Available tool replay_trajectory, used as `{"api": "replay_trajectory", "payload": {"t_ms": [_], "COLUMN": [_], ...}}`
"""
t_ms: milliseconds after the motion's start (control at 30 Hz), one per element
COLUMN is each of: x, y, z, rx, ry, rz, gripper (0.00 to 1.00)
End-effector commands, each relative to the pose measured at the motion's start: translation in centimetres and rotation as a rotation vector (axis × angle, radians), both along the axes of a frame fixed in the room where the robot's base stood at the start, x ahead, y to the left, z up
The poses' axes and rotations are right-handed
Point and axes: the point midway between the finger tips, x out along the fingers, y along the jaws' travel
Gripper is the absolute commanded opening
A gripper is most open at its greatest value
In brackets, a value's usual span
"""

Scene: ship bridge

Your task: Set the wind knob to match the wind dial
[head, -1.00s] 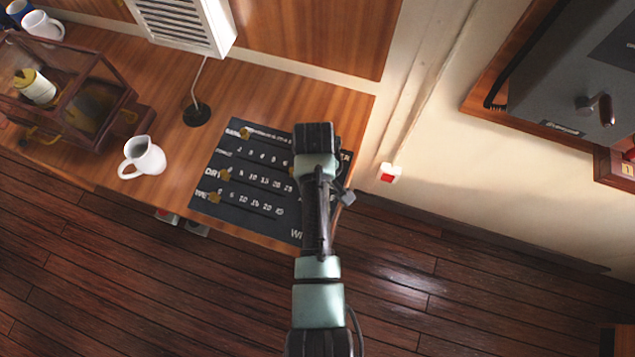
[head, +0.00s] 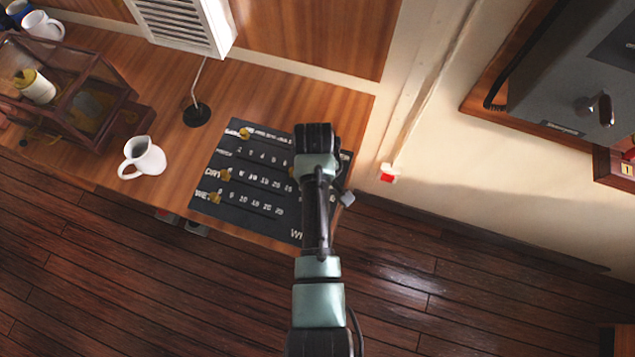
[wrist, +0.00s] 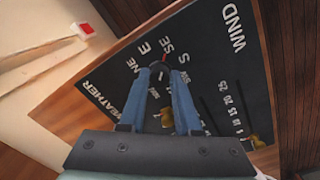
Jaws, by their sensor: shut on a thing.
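The black weather board (head: 262,215) lies on the wooden desk, with white letters and numbers. In the wrist view, the dark wind knob (wrist: 158,65) with a small red mark sits among compass letters, beside the word WIND. My gripper (wrist: 161,76) has its two blue fingers closed around this knob. In the head view my gripper (head: 316,140) is over the board's right part, and my arm hides the knob and the lettering around it. I cannot make out a wind dial in either view, and the exact direction of the knob's mark is unclear.
Several brass slider knobs (head: 226,174) sit along the board's left side. A white jug (head: 142,157), a microphone base (head: 196,115) and a wood-framed case (head: 75,95) stand to the left. A red and white switch (head: 389,173) is on the wall at right.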

Motion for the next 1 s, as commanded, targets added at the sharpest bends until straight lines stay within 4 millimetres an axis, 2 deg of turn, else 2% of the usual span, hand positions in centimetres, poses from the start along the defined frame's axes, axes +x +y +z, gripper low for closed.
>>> {"api": "replay_trajectory", "payload": {"t_ms": [267,700,1000], "x": [0.09,0.16,0.15], "y": [0.07,0.16,0.11], "z": [0.19,0.2,0.14], "rx": [0.0,0.001,0.0], "ry": [-0.001,-0.002,-0.002], "rz": [-0.134,-0.499,-0.683], "gripper": [0.0,0.0,0.0]}}
